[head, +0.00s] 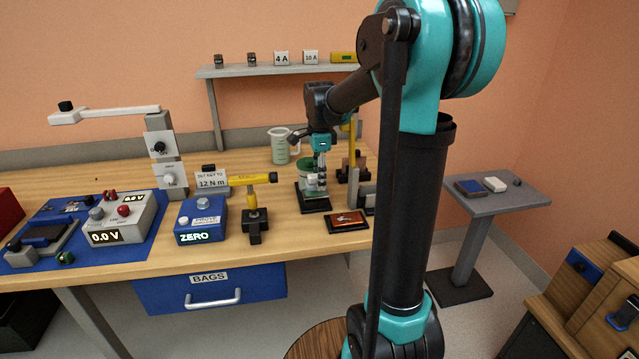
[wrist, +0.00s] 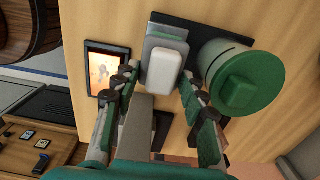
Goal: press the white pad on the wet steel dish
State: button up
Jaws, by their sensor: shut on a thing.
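In the wrist view a white block with rounded corners, which looks like the white pad (wrist: 165,78), sits between the fingers of my gripper (wrist: 158,88). My gripper is shut on it. A grey metal-like plate (wrist: 168,33) shows just beyond the pad and may be the steel dish. I cannot tell whether pad and plate touch, or whether the plate is wet. A green-lidded round container (wrist: 240,82) stands close on the right. In the head view my gripper (head: 318,183) points down over a black base (head: 314,205), and its fingers partly hide the container.
A small framed orange panel (head: 347,221) lies in front. A yellow-handled tool on a black stand (head: 255,226) and a blue ZERO box (head: 201,221) stand left. A beaker (head: 281,146) is behind. A grey side table (head: 490,204) is at right.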

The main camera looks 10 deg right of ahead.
jog(key=shift+r, duration=1.9)
jog(key=shift+s, duration=0.15)
